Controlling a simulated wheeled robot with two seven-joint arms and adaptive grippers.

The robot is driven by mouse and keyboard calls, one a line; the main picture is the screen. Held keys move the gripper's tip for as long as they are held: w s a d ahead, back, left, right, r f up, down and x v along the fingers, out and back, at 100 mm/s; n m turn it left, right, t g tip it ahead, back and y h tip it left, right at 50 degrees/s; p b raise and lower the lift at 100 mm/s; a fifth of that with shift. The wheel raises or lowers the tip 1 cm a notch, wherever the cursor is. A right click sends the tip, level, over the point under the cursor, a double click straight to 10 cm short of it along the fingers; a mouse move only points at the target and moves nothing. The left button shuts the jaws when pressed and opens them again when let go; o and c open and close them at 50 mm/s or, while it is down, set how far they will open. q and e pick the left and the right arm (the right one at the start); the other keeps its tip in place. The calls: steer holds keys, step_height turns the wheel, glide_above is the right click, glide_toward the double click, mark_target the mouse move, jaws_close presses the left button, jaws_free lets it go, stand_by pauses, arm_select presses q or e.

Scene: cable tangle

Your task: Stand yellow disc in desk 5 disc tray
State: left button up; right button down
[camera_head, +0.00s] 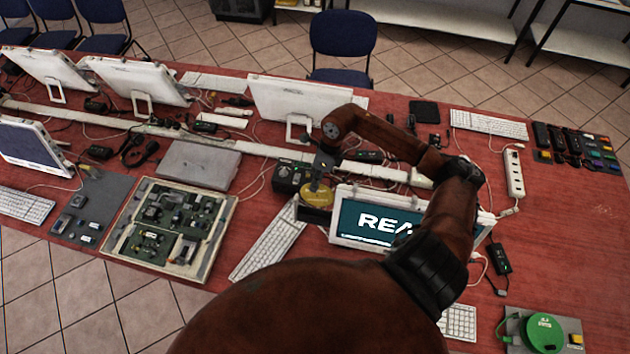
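The yellow disc (317,194) is near the middle of the view, its face turned toward me and its lower edge over or in a small dark tray (314,215). I cannot tell whether it touches the tray's bottom. My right gripper (322,178) points down at the disc's upper edge and appears shut on it; the fingertips are small and dark here. My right arm bends over the desk from the front. My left gripper is not in view.
A white-framed screen (350,220) stands just right of the tray, partly behind my arm. A dark box (288,177) stands close on the left. A keyboard (268,243) lies in front. A green disc (543,333) sits at the lower right. Cables lie around.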

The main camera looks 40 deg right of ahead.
mark_target(314, 204)
steer(key=shift+s+b+x, duration=0.15)
steer(key=shift+b+x, duration=0.1)
steer(key=shift+x, duration=0.5)
steer(key=shift+s+b+x, duration=0.1)
steer(key=shift+b+x, duration=0.15)
steer(key=shift+x, duration=0.5)
steer(key=shift+s+d+b+x, duration=0.15)
steer(key=shift+d+b+x, duration=0.05)
steer(key=shift+b+x, duration=0.75)
steer(key=shift+s+d+b+x, duration=0.2)
steer(key=shift+b+x, duration=0.5)
steer(key=shift+x, duration=0.45)
steer(key=shift+s+d+b+x, duration=0.15)
steer(key=shift+b+x, duration=0.65)
steer(key=shift+x, duration=0.2)
steer(key=shift+s+f, duration=0.1)
steer(key=shift+f, duration=0.25)
steer(key=shift+s, duration=0.1)
steer(key=c, duration=2.1)
jaws_free()
steer(key=shift+s+a+f, duration=0.1)
steer(key=shift+f, duration=0.1)
steer(key=shift+r, duration=0.1)
steer(key=v, duration=1.2)
steer(key=shift+w+r, duration=0.3)
steer(key=shift+r, duration=0.1)
